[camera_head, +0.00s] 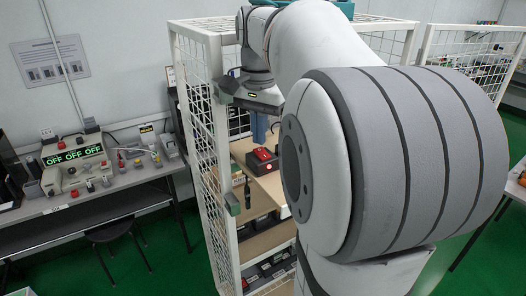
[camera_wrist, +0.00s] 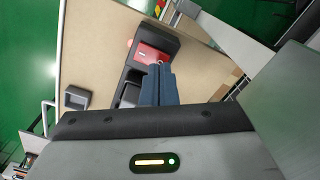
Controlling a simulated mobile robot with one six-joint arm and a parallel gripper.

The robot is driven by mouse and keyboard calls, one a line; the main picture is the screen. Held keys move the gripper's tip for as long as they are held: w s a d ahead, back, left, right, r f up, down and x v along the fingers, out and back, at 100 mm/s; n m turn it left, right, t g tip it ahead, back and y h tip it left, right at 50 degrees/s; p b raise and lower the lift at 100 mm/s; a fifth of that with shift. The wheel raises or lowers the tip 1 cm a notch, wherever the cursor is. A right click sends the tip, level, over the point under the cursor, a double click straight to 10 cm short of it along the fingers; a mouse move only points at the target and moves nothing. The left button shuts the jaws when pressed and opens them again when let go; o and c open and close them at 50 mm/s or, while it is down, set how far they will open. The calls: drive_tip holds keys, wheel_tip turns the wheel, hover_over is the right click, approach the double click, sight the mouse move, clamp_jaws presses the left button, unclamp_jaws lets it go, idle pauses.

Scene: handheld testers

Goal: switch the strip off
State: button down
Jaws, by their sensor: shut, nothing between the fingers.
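The strip (camera_head: 264,165) is a dark block with a red rocker switch (camera_head: 262,154), on a tan shelf inside the white mesh cage. In the wrist view the strip (camera_wrist: 131,78) runs down from its red switch (camera_wrist: 147,55), and its lower part is partly hidden behind my gripper. My gripper (camera_head: 259,141) points down just above the strip in the head view, its blue fingers together and empty. In the wrist view the fingertips of my gripper (camera_wrist: 160,68) overlap the lower right edge of the red switch. I cannot tell whether they touch it.
The white mesh cage panel (camera_head: 203,125) stands close to my gripper's left. A small grey square tray (camera_wrist: 77,98) lies on the tan shelf (camera_wrist: 90,40). Lower shelves hold dark items. A bench at left carries a tester (camera_head: 74,160) with green OFF displays.

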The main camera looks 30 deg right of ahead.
sight(259, 149)
drive_tip(key=shift+f+b, duration=0.7)
drive_tip(key=shift+f, duration=0.25)
idle(0.5)
drive_tip(key=shift+r, duration=0.1)
wheel_tip(259, 149, up, 7)
drive_tip(key=p, duration=0.6)
idle(0.6)
